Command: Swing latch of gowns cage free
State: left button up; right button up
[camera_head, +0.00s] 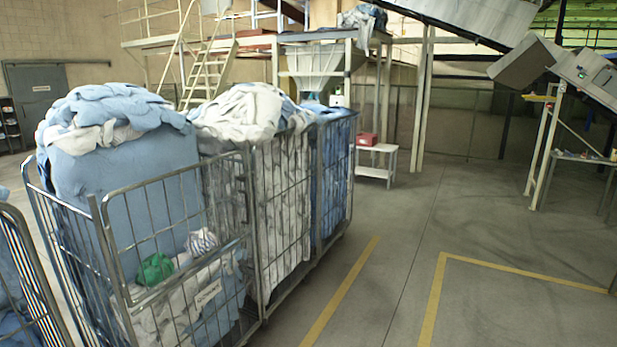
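The gowns cage (175,172) is a metal wire roll cage at the left, piled above its top with light blue cloth bundles. Inside, a green bundle (155,269) and a white striped bundle (201,241) sit on white and blue cloth. The front panel stands between a left post and a right post and looks closed. I cannot clearly make out the latch among the bars. Neither of my grippers is in view.
More caged laundry (285,190) stands directly behind the gowns cage, and another wire cage (22,285) is at the left edge. Yellow floor lines (340,290) run on the open grey floor at right.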

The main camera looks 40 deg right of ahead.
aim_at(242, 177)
jog(key=z, duration=1)
jog(key=i+l, duration=0.2)
jog(key=i+l+u, duration=0.1)
jog(key=i+l, duration=0.15)
jog(key=l, duration=0.15)
